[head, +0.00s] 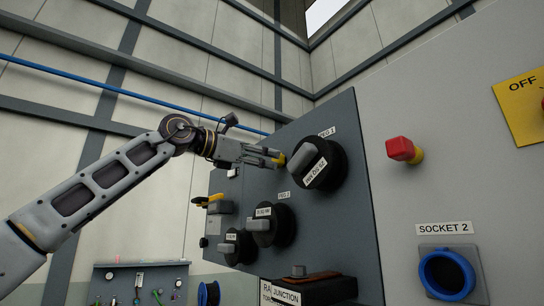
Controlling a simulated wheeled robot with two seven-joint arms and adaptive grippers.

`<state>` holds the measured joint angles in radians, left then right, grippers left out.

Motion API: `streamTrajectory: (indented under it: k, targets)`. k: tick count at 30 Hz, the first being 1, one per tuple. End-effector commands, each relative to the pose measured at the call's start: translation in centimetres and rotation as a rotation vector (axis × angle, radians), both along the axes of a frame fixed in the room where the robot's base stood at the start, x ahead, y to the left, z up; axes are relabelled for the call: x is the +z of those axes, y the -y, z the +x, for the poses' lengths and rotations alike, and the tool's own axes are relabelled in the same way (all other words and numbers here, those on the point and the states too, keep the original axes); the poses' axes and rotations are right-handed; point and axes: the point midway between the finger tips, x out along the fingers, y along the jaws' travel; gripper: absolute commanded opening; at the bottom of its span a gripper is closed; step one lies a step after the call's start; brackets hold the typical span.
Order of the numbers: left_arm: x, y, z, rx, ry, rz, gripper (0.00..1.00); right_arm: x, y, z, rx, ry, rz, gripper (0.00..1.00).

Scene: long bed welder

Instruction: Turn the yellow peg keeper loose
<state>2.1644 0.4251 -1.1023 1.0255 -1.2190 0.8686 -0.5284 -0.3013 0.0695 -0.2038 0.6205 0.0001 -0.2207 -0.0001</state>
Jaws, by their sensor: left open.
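A yellow handle-like piece (208,200) sits at the left edge of the dark panel (345,200), beside grey blocks; it looks like the yellow peg keeper, but it is small and partly edge-on. My left gripper (276,156) is open in front of the upper panel, above and to the right of that piece. Its yellow-tipped end is close to the grey block (303,157) on the black coil (328,165) at the PEG 1 label. I cannot tell whether they touch. My right gripper is out of view.
Lower black coils hang by the PEG 2 label (284,195) and left of it. A junction box (308,288) juts out below. A red-and-yellow knob (404,150) and blue-ringed socket (447,274) are on the grey cabinet at right. Open space lies left of the panel.

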Motion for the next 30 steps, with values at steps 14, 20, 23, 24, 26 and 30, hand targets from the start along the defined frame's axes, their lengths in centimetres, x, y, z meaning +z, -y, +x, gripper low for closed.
streamTrajectory:
  k: [14,20,23,24,26,30]
  targets:
    - [0.0,2.5,1.8,0.0,-0.001,0.001,0.58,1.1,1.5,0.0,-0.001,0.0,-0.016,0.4]
    - [0.0,2.5,1.8,0.0,0.0,0.0,0.58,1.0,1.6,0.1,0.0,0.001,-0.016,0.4]
    - [0.0,2.5,1.8,0.0,0.0,0.0,0.49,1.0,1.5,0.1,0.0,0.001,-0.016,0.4]
    - [0.0,2.5,1.8,0.0,0.0,0.0,0.44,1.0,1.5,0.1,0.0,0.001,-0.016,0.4]
    - [0.0,2.5,1.8,0.0,0.0,0.0,0.36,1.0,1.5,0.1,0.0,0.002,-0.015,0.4]
    - [0.0,2.5,1.8,0.0,0.0,0.0,0.18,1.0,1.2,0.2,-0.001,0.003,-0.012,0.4]
